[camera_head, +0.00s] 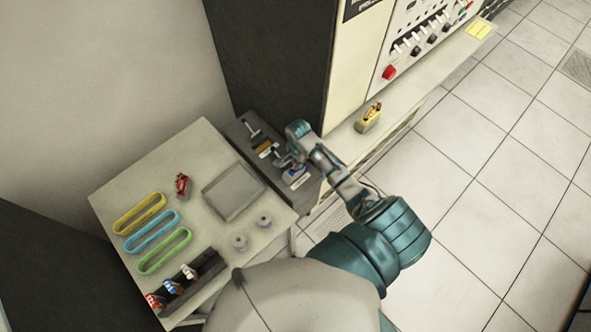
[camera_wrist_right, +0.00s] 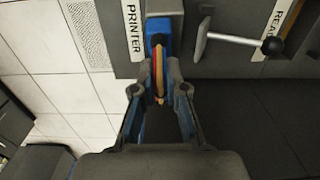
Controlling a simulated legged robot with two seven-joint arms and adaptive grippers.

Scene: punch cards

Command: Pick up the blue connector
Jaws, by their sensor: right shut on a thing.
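The blue connector (camera_head: 295,172) sits at the dark panel beside the table, next to a white label; in the wrist view the blue connector (camera_wrist_right: 157,26) is beside the PRINTER label, with red and yellow wires running back from it. My right gripper (camera_head: 291,161) reaches down over it. In the wrist view my right gripper (camera_wrist_right: 160,88) is shut on the blue connector, its fingers on either side of the wires. Whether the connector is clear of its socket I cannot tell. My left gripper is not in view.
A lever with a black knob (camera_wrist_right: 272,46) is close by at right. The table (camera_head: 217,150) holds a red connector (camera_head: 182,184), coloured oval trays (camera_head: 150,248) and a dark rack (camera_head: 207,268) of small connectors. A yellow connector (camera_head: 368,118) stands on the ledge (camera_head: 425,75).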

